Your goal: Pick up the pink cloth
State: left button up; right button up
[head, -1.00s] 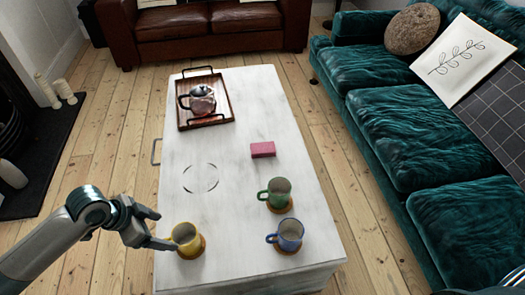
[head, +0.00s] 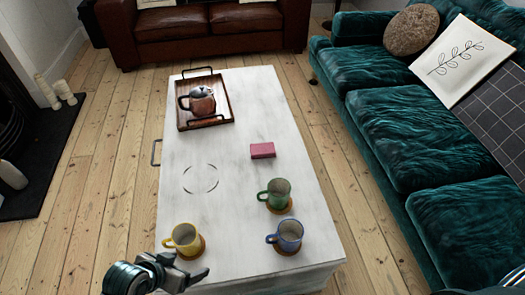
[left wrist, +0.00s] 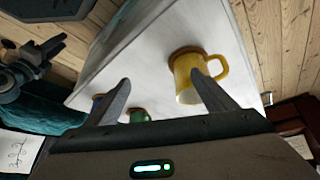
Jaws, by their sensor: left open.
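The pink cloth (head: 262,150) looks like a small folded block, lying on the right half of the white table (head: 225,150), behind the green mug. My left gripper (head: 188,266) is open and empty at the table's front left corner, close in front of the yellow mug (head: 184,238). It is well apart from the cloth. In the left wrist view its open fingers (left wrist: 160,80) show, with the yellow mug (left wrist: 187,76) beyond the right finger. The cloth cannot be made out there. A dark jointed part at that view's left edge may be my right gripper (left wrist: 45,55); its jaws are unclear.
A green mug (head: 278,193) and a blue mug (head: 289,234) stand on coasters at the table's right side. A wooden tray (head: 222,88) with a teapot (head: 202,100) is at the far end. A teal sofa (head: 400,130) lies right. The table's middle is clear.

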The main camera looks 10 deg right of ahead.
pick_arm(q)
jog(key=s+a+f+n+y, duration=0.3)
jog(key=s+a+f+n, duration=0.25)
jog(key=s+f, duration=0.3)
jog(key=s+f+p, duration=0.1)
jog(key=s+f, duration=0.1)
jog(key=f, duration=0.8)
jog(key=s+f+p, duration=0.1)
jog(key=f+p, duration=0.1)
jog(key=f, duration=0.8)
jog(key=shift+s+d+f+m+t, duration=0.25)
jog(key=shift+s+f+m+t, duration=0.1)
jog(key=shift+s+m+t, duration=0.1)
pick_arm(e)
jog(key=w+a+t, duration=0.1)
jog(key=w+a+r, duration=0.1)
jog(key=w+a+r+t, duration=0.1)
jog(key=shift+w+a+t+y, duration=0.15)
jog(key=shift+w+t+y, duration=0.15)
jog(key=shift+w+y, duration=0.1)
pick_arm(q)
jog(key=shift+c, duration=0.4)
